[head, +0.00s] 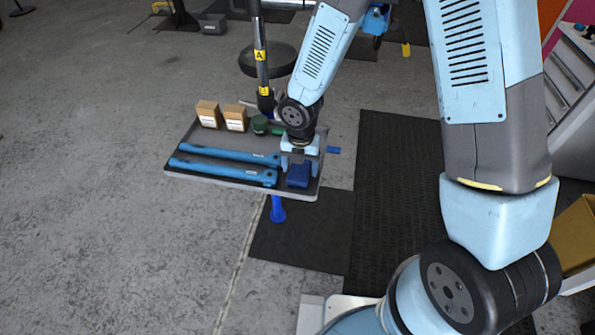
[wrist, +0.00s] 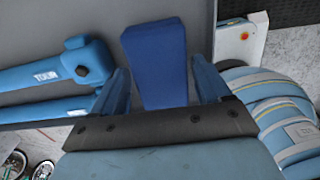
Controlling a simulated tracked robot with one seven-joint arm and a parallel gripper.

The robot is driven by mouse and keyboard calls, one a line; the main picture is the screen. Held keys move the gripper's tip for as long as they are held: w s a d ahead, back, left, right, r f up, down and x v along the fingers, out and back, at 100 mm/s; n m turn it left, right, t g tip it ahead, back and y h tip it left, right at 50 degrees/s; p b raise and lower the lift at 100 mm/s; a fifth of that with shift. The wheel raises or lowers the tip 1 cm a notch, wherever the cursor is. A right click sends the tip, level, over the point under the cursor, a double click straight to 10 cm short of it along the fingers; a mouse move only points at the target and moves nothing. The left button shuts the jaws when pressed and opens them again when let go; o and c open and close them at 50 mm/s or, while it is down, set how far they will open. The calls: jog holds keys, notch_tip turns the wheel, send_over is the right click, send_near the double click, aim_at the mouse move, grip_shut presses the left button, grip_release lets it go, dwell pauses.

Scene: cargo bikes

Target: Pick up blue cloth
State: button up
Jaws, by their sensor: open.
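The blue cloth (head: 299,175) is a dark blue folded block at the right front corner of the grey tray (head: 228,180). In the wrist view the cloth (wrist: 157,62) stretches up from between the two fingers. My gripper (head: 300,163) is over the cloth from above. In the wrist view my gripper (wrist: 163,88) is open, with one finger on each side of the cloth. I cannot tell whether the fingers touch it. The cloth's near end is hidden behind the gripper body.
Two light blue tubes (head: 222,164) lie left of the cloth on the tray, one close to the left finger. Two small cardboard boxes (head: 222,117) and a dark green item (head: 260,124) sit at the back. A black-and-silver post (head: 262,70) rises behind the tray.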

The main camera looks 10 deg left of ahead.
jog(key=shift+f, duration=0.65)
jog(key=c, duration=0.7)
jog(key=shift+r, duration=0.5)
notch_tip(320, 180, up, 2)
jog(key=shift+r, duration=0.2)
jog(key=s+r, duration=0.2)
jog(key=s+d+r, duration=0.1)
jog(key=s+r, duration=0.1)
jog(key=r, duration=0.1)
jog(key=shift+s+r, duration=0.35)
jog(key=shift+s, duration=0.05)
jog(key=s+r, duration=0.1)
jog(key=s, duration=0.2)
jog(key=s+d+r, duration=0.1)
jog(key=s, duration=0.2)
jog(key=s+d+r, duration=0.1)
jog(key=s+r, duration=0.1)
jog(key=shift+s, duration=0.4)
